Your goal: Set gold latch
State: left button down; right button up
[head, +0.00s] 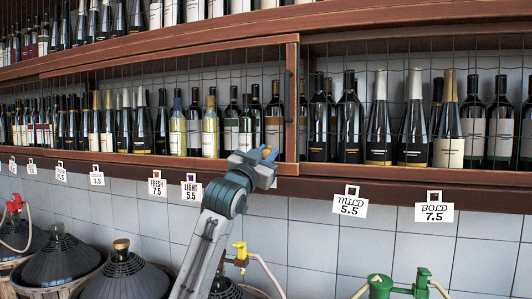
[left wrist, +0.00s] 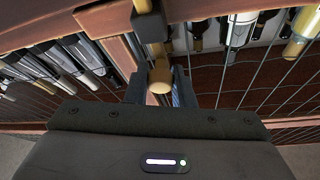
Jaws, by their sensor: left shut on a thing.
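The gold latch (head: 268,152) shows as a small yellow piece at the lower end of the wooden door's upright. In the left wrist view the latch's gold knob (left wrist: 160,76) sits below a dark block. My left gripper (head: 265,156) is raised to the shelf's lower rail. Its fingers (left wrist: 160,92) stand on both sides of the knob and are shut on it. The lower part of the knob is hidden between the fingers. My right gripper is in neither view.
Wine bottles (head: 448,130) line the shelf behind wire mesh. Price tags such as "MILD 5.5" (head: 349,206) hang below the rail. Wicker-covered demijohns (head: 126,275) with taps, one yellow (head: 240,254) and one green (head: 422,280), stand below along the tiled wall.

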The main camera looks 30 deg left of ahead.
pick_arm(q)
jog(key=shift+w+d+f, duration=0.1)
jog(key=shift+f, duration=0.15)
jog(key=c, duration=1.6)
grip_release()
jog(key=o, duration=0.3)
jog(key=shift+o, duration=0.3)
jog(key=shift+s, duration=0.2)
jog(key=a+b+v, duration=0.1)
jog(key=b+v, duration=0.4)
jog(key=v, duration=0.5)
jog(key=shift+s+d, duration=0.3)
jog(key=shift+d, duration=0.1)
